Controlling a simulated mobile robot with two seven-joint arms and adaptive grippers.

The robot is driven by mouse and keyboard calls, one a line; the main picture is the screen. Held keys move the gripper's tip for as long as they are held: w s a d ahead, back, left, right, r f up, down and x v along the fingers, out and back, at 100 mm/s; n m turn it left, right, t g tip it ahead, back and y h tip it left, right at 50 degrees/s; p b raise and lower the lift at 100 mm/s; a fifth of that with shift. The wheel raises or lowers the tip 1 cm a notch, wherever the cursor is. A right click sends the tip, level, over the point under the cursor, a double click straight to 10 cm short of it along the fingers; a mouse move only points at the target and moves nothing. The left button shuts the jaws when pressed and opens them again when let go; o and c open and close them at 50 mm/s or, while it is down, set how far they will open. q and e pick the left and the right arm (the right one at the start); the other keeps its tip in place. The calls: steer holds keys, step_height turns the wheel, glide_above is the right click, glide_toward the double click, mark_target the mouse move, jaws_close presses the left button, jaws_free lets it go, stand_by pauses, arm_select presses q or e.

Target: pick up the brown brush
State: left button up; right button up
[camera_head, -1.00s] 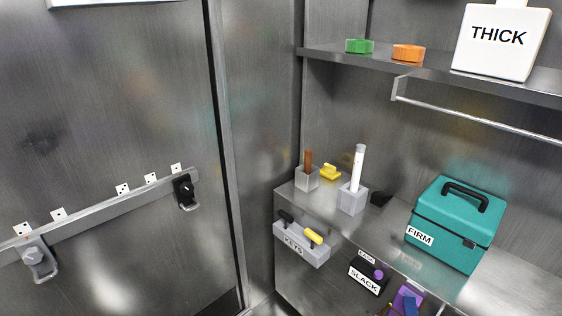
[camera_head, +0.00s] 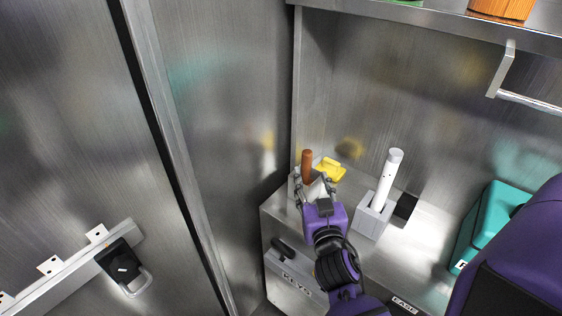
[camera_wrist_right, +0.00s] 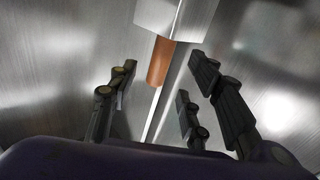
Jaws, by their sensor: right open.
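The brown brush (camera_head: 307,163) stands upright in a small grey holder (camera_head: 292,187) on the steel counter, in the corner. Only its brown handle shows; its lower end is hidden in the holder. My right gripper (camera_head: 314,187) is open, at the holder and just in front of the handle, with its fingers pointing toward it. In the right wrist view the brown handle (camera_wrist_right: 160,62) comes out of the pale holder (camera_wrist_right: 172,18) and lies ahead, between the spread fingers of the right gripper (camera_wrist_right: 158,85). No contact is clear. My left gripper is not in view.
A yellow object (camera_head: 331,170) sits right beside the holder. A white-handled tool (camera_head: 387,178) stands in another grey holder (camera_head: 372,216) to the right, near a black block (camera_head: 405,207). A teal box (camera_head: 487,224) is further right. A shelf (camera_head: 440,20) runs above. Walls close in the corner.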

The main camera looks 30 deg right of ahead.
mark_target(308, 167)
steer(key=shift+w+r, duration=0.2)
steer(key=shift+w, duration=0.4)
steer(key=shift+w+d+r, duration=0.25)
steer(key=shift+w+d, duration=0.2)
steer(key=shift+w, duration=0.25)
steer(key=x, duration=0.2)
steer(key=p+x, duration=0.1)
steer(key=x, duration=0.1)
steer(key=shift+f, duration=0.3)
steer(key=shift+w+d, duration=0.15)
steer(key=shift+w, duration=0.2)
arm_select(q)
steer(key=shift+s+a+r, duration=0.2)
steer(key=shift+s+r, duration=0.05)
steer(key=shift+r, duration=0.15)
arm_select(e)
steer(key=shift+f, duration=0.1)
steer(key=c, duration=1.1)
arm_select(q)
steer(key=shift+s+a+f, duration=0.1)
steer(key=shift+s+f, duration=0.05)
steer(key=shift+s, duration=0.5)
arm_select(e)
jaws_close()
